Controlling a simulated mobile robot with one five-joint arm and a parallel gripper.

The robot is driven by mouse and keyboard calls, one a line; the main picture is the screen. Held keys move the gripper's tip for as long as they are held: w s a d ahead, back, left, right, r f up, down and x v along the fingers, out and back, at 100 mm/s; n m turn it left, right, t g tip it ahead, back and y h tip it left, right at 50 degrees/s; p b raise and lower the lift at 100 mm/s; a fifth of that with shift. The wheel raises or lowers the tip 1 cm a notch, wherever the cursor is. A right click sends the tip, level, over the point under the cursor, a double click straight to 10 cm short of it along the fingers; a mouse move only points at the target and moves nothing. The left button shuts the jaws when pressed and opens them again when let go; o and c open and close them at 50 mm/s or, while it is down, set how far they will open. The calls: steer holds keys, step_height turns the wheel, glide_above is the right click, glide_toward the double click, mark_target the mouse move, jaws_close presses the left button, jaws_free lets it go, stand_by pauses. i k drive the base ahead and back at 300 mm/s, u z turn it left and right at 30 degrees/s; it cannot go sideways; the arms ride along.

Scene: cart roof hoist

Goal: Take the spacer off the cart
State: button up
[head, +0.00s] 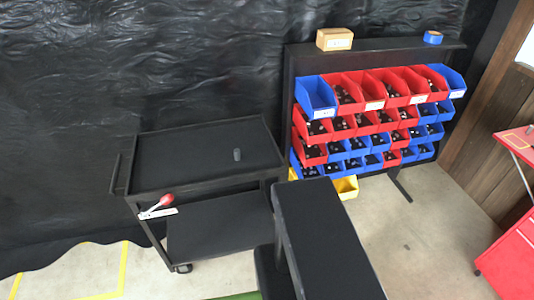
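A black two-shelf cart (195,170) stands left of centre against a black sheet. A small dark grey cylinder, which looks like the spacer (237,154), stands upright on the cart's top shelf, right of its middle. Bare black surface surrounds it and nothing touches it from the side. My gripper is not in view. A black beam in the lower middle, likely part of my own body, hides the cart's lower right corner.
A rack of red and blue bins (370,118) stands right of the cart, with a cardboard box (334,40) and blue tape roll (433,38) on top. A red-tipped item with a white tag (158,212) is at the cart's front edge. A red cabinet (510,255) stands far right.

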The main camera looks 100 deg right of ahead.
mark_target(236, 152)
steer(key=u, duration=0.15)
steer(key=k, duration=0.5)
steer(key=z, duration=1.75)
steer(key=i, duration=1)
steer(key=z, duration=0.05)
